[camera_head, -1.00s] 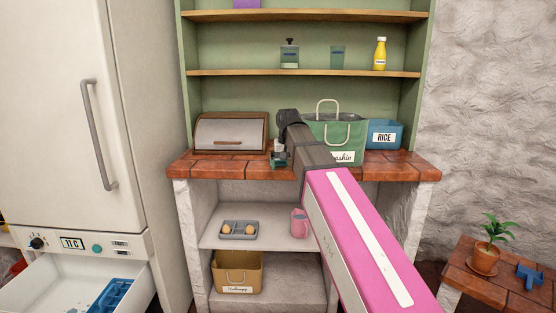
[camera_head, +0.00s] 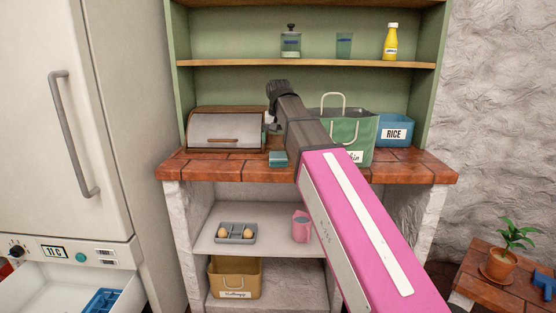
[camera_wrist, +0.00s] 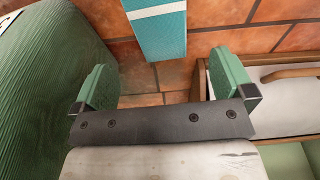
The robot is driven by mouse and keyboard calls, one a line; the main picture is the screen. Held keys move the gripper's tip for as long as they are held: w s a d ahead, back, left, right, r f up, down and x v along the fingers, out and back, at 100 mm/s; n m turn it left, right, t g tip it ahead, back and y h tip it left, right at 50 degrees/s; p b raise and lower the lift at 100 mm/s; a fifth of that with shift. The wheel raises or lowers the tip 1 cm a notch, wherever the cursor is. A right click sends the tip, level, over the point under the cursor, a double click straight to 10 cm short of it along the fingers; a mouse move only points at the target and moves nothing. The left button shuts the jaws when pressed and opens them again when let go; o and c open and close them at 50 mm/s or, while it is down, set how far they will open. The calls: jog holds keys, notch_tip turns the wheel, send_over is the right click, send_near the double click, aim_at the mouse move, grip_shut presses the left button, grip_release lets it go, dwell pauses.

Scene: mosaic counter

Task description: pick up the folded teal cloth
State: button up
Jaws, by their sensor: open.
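The folded teal cloth (camera_wrist: 159,30) lies on the brick counter, teal with a pale band, at the top of the wrist view. In the head view the cloth (camera_head: 278,159) shows as a small teal piece near the counter's front edge, beside the bread box. My gripper (camera_wrist: 158,65) is open, its two green fingers spread wide with nothing between them. The cloth is ahead of the fingertips, in line with the gap. My arm hides most of the gripper in the head view.
A green bag (camera_head: 357,133) stands right of the cloth and close beside one finger in the wrist view. A wooden bread box (camera_head: 226,128) stands to its left. A blue rice bin (camera_head: 396,130) is farther right. Shelves rise behind the counter (camera_head: 215,166).

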aim_at(278, 156)
jog(key=shift+w+a+f, duration=0.1)
jog(key=shift+w+f, duration=0.15)
jog(key=shift+f, duration=1)
jog(key=shift+w+d+f, duration=0.1)
jog(key=shift+w+f, duration=0.2)
jog(key=shift+f, duration=0.95)
jog(key=shift+w+a+f, duration=0.1)
jog(key=shift+w+f, duration=0.15)
jog(key=shift+f, duration=1)
jog(key=c, duration=1)
jog(key=shift+o, duration=0.2)
jog(key=shift+r, duration=0.2)
jog(key=shift+r, duration=0.6)
notch_tip(278, 156, up, 2)
jog(key=shift+w+r, duration=0.1)
jog(key=shift+r, duration=0.15)
jog(key=s+a+r, duration=0.6)
jog(key=a+r, duration=0.1)
jog(key=a, duration=0.3)
